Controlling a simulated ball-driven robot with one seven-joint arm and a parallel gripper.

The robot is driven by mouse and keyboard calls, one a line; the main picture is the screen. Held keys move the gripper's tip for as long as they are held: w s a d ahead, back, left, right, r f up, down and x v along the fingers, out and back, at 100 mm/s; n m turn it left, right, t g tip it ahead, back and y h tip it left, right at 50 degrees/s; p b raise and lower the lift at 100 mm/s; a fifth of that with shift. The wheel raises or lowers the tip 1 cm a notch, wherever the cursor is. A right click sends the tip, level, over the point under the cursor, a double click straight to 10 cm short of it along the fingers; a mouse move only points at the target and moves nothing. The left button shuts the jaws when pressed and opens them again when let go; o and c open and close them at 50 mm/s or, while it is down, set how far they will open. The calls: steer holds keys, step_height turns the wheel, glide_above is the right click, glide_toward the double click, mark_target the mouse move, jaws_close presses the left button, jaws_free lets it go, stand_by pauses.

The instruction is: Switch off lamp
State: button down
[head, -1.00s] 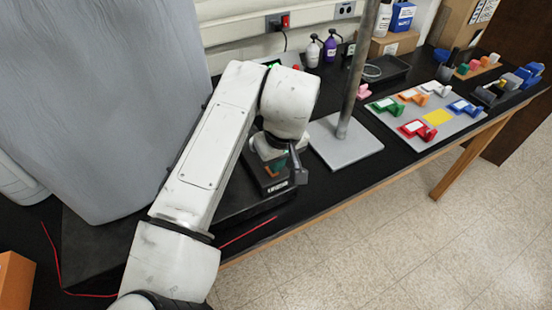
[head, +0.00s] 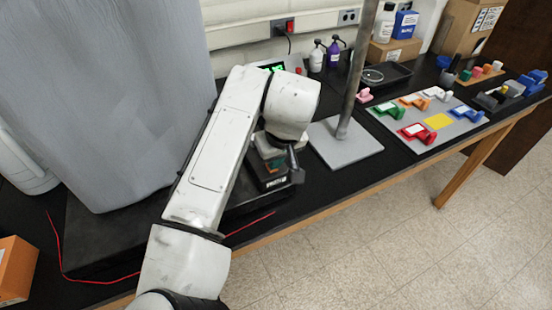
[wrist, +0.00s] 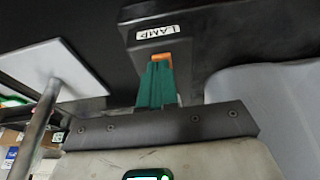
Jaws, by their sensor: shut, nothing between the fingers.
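The black box with a white LAMP label (wrist: 158,31) fills the top middle of the wrist view. In the head view the labelled black box (head: 273,184) sits at the bench's front edge, partly behind my arm. My gripper (wrist: 161,60) points at the box, its teal fingers together and empty. An orange piece shows at the fingertips, by the box's edge below the label. I cannot tell whether it is the switch or part of the fingers, or whether they touch the box. The lamp's light is not identifiable.
A grey base plate with an upright metal post (head: 346,146) stands close right of the box. A large grey covered form (head: 105,100) stands left. A grey board with coloured pieces (head: 463,125) lies further right. A red cord (head: 100,280) runs along the front.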

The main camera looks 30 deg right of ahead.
steer(key=shift+w+r+p, duration=0.2)
steer(key=shift+w+p, duration=0.1)
steer(key=shift+w, duration=0.35)
